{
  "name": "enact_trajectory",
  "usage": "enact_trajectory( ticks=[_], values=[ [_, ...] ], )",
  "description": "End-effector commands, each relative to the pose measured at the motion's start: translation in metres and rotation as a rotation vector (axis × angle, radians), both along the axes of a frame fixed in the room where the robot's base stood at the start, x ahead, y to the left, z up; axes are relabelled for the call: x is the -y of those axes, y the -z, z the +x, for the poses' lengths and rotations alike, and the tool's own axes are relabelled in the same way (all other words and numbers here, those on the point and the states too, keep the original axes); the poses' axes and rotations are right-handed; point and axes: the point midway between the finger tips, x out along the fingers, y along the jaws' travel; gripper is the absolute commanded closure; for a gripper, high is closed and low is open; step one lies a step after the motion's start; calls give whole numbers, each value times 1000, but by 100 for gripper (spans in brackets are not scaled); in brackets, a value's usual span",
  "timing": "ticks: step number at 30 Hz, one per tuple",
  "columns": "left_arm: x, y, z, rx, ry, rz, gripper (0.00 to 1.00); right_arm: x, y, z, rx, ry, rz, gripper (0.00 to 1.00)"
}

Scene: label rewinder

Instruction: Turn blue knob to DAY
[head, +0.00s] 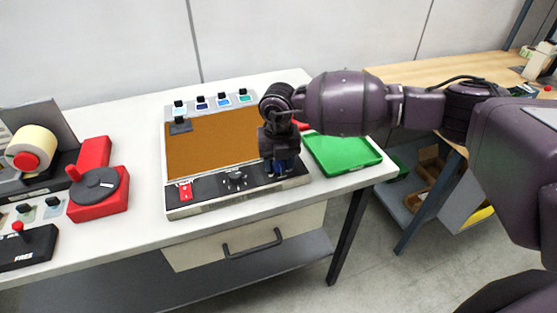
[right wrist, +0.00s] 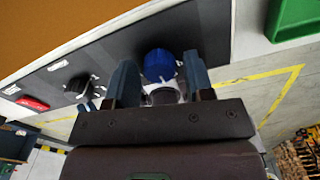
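The blue knob (right wrist: 159,66) sits on the dark front strip of the control panel (head: 236,182), at its right end. In the right wrist view it stands between the two fingers of my right gripper (right wrist: 160,62), with a small gap on each side. The gripper is open and points down at the panel. In the head view my right gripper (head: 281,166) covers the knob. The markings beside the knob are too small to read, so its setting cannot be told. My left gripper is not in view.
A black knob (head: 236,179) and a red switch (head: 186,191) share the strip. A brown plate (head: 211,143) lies behind it. A green tray (head: 342,155) stands right of the panel. A red device with a grey disc (head: 95,186) stands to the left.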

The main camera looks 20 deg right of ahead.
Motion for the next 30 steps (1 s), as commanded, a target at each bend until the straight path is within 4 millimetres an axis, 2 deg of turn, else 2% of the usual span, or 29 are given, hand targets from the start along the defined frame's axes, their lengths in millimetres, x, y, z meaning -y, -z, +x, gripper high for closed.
enact_trajectory(
  ticks=[1, 6, 8, 20, 30],
  values=[
    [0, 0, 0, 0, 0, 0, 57, 0, 0, 0, 0, 0, 0, 60],
    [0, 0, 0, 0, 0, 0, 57, 0, 0, 0, 0, 0, 0, 86],
    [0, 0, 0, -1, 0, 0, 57, 0, 0, 0, 0, 0, 0, 92],
    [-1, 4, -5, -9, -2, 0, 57, 0, 0, 0, 0, -89, 0, 92],
    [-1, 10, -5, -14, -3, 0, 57, 0, 0, 1, 1, -365, 0, 92]
  ],
)
